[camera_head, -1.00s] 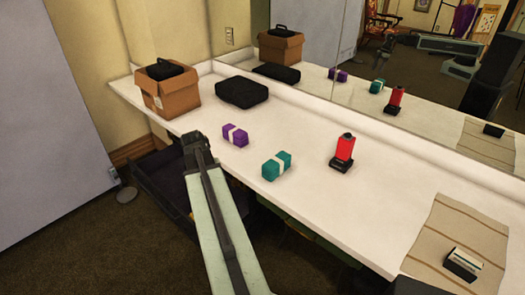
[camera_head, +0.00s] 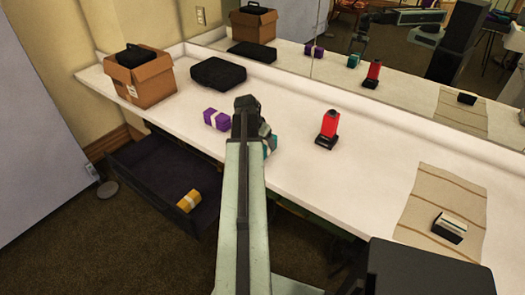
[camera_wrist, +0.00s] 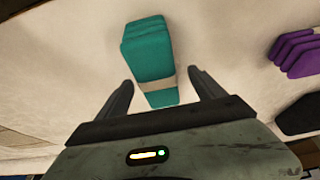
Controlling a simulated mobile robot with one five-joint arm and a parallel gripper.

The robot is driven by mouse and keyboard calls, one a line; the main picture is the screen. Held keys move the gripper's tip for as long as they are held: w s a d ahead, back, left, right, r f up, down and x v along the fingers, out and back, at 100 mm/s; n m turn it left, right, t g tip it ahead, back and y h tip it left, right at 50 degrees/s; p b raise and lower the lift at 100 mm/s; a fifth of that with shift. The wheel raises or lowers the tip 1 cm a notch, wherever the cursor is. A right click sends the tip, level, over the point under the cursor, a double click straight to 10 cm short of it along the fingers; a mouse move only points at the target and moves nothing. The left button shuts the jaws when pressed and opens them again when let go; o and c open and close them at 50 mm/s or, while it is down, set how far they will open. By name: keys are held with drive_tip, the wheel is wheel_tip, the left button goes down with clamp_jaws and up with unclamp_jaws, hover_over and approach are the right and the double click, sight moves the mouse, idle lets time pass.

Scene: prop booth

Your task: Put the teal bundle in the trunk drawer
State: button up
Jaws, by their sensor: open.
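The teal bundle (camera_wrist: 150,55) with a pale band lies on the white counter. In the wrist view its near end reaches between the fingers of my gripper (camera_wrist: 160,78), which is open with a gap on each side. In the head view my arm hides most of the teal bundle (camera_head: 271,145); only a sliver shows to the right of the arm. The dark drawer (camera_head: 150,165) stands open below the counter at left, with a yellow banded bundle (camera_head: 188,201) inside.
A purple bundle (camera_head: 216,119) lies left of my arm and also shows in the wrist view (camera_wrist: 296,52). A red-topped device (camera_head: 328,128) stands to the right. A black case (camera_head: 220,73) and cardboard box (camera_head: 140,80) are farther back. A mirror lines the wall.

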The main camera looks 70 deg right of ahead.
drive_tip(key=b+x, duration=0.4)
drive_tip(key=x, duration=0.1)
drive_tip(key=shift+s+f+b, duration=0.2)
drive_tip(key=shift+b, duration=0.15)
drive_tip(key=shift+r, duration=0.2)
drive_tip(key=c, duration=1.7)
clamp_jaws()
drive_tip(key=shift+r+p, duration=0.1)
drive_tip(key=shift+p, duration=0.2)
